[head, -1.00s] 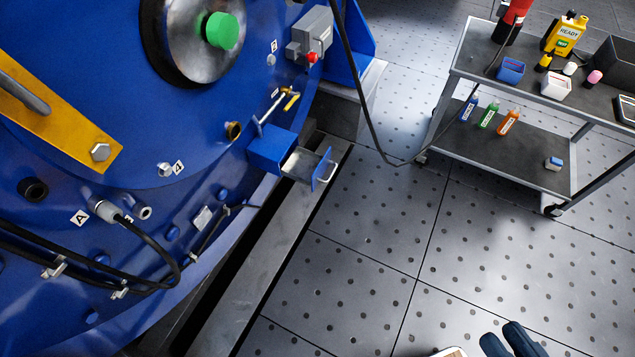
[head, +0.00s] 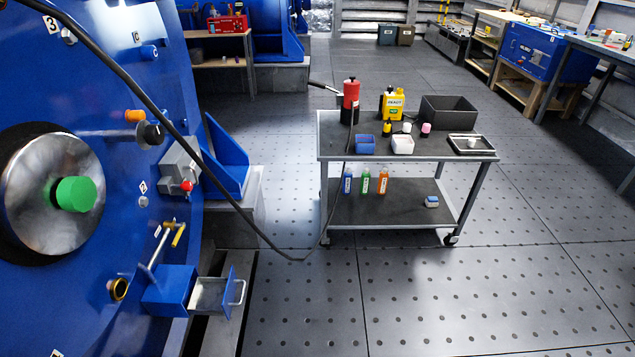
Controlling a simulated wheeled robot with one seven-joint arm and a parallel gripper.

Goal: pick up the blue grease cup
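No thing is clearly marked as the blue grease cup. A small blue and white object (head: 431,201) lies on the right of the cart's lower shelf; it is too small to tell whether it is the cup. An open blue bin (head: 365,144) stands on the left of the cart's top, beside a white bin (head: 402,144). Small yellow (head: 387,129), white (head: 407,128) and pink (head: 426,130) pieces stand behind the bins. My gripper is not in view.
The grey cart (head: 335,157) stands on open perforated floor. Blue, green and orange bottles (head: 365,182) stand on its lower shelf. An open drawer (head: 215,294) juts from the machine.

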